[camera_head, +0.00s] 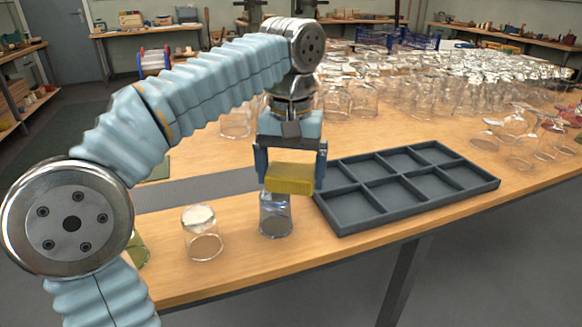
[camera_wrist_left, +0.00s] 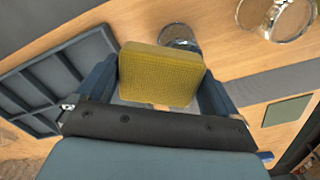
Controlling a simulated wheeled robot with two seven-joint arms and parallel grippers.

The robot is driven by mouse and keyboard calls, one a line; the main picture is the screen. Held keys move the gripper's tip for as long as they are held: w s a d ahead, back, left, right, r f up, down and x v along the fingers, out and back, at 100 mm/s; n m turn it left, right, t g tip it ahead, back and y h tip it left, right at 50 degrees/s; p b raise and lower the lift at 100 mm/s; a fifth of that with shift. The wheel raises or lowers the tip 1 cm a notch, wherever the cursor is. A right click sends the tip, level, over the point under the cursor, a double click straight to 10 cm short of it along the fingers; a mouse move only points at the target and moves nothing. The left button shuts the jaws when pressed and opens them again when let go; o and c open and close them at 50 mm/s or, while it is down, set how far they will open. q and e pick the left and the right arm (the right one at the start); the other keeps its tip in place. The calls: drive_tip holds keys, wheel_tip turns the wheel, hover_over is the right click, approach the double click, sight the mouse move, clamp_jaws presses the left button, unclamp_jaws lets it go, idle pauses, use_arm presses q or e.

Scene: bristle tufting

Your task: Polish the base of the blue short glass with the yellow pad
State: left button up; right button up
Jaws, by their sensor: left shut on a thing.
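My left gripper (camera_head: 290,174) is shut on the yellow pad (camera_head: 290,180), whose sides sit between the two blue fingers. The pad also shows in the left wrist view (camera_wrist_left: 160,76). The blue short glass (camera_head: 276,216) stands upside down on the table right below the pad, and the pad hides its top. I cannot tell whether pad and base touch. In the left wrist view a part of the glass (camera_wrist_left: 180,34) shows past the pad's far edge. My right gripper is not in view.
A clear upturned glass (camera_head: 203,236) stands left of the blue one, and a yellow-green glass (camera_head: 138,250) is partly behind my arm. An empty grey compartment tray (camera_head: 345,231) lies close on the right. Many clear glasses (camera_head: 450,85) crowd the back right.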

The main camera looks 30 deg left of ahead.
use_arm(q)
drive_tip(key=shift+f+b, duration=0.7)
drive_tip(key=shift+f, duration=0.3)
idle(0.3)
drive_tip(key=shift+s+a+r+p, duration=0.15)
drive_tip(key=shift+s+a, duration=0.1)
drive_tip(key=shift+a, duration=0.3)
drive_tip(key=shift+s+a+r+p, duration=0.15)
drive_tip(key=shift+s+a, duration=0.1)
drive_tip(key=shift+a, duration=0.3)
drive_tip(key=shift+w+d+f+p, duration=0.1)
drive_tip(key=shift+w+d+p, duration=0.15)
drive_tip(key=shift+d, duration=0.35)
drive_tip(key=shift+w+d+f+p, duration=0.15)
drive_tip(key=shift+w+d, duration=0.15)
drive_tip(key=shift+d, duration=0.25)
drive_tip(key=shift+r, duration=0.1)
drive_tip(key=shift+r, duration=0.1)
wheel_tip(320, 180, up, 6)
drive_tip(key=shift+f, duration=0.15)
